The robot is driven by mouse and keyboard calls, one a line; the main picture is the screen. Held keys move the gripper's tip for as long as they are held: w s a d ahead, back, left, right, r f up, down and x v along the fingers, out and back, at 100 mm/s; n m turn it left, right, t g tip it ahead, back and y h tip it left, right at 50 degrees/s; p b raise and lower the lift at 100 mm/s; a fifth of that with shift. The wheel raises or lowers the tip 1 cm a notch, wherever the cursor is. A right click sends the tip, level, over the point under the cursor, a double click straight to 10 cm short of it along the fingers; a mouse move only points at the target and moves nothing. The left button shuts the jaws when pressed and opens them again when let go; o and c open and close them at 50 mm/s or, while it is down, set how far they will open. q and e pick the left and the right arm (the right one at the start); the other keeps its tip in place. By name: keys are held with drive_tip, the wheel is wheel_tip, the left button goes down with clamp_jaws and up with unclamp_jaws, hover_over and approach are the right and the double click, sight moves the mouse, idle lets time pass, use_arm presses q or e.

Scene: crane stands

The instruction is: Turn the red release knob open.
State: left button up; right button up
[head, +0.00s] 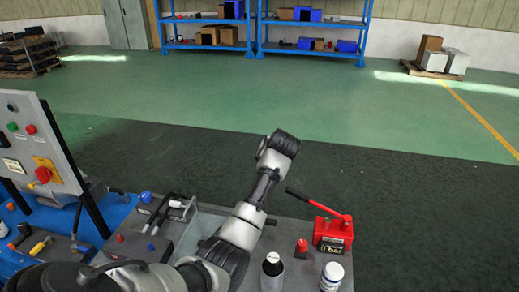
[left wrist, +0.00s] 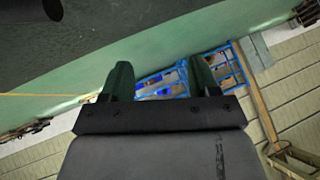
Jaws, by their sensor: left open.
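A red hand pump (head: 333,232) with a long lever and a "0 bar" display stands at the right of the grey bench top in the head view. A small red upright part (head: 301,247) stands just left of it; I cannot tell whether this is the release knob. A red rotary knob on a yellow plate (head: 43,174) sits on the upright panel at the left. My left arm reaches over the bench, its dark end raised beyond the pump's left side. My left gripper (left wrist: 159,76) is open and empty in the left wrist view, apart from these things. My right gripper is out of view.
A clamp-like fixture (head: 165,212) and blue mat (head: 120,205) lie left of my arm. Blue shelves (head: 210,47) are far behind; the floor between is clear.

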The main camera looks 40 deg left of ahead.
use_arm(q)
drive_tip(key=shift+w+a+r+m+t+y, duration=0.15)
drive_tip(key=shift+a+r+m+t+y, duration=0.15)
drive_tip(key=shift+a+r, duration=0.4)
drive_tip(key=shift+w+a+r+m+t+y, duration=0.1)
drive_tip(key=shift+a+r+m+t+y, duration=0.2)
drive_tip(key=shift+a+r, duration=0.35)
drive_tip(key=shift+a+f, duration=0.1)
drive_tip(key=shift+f, duration=0.05)
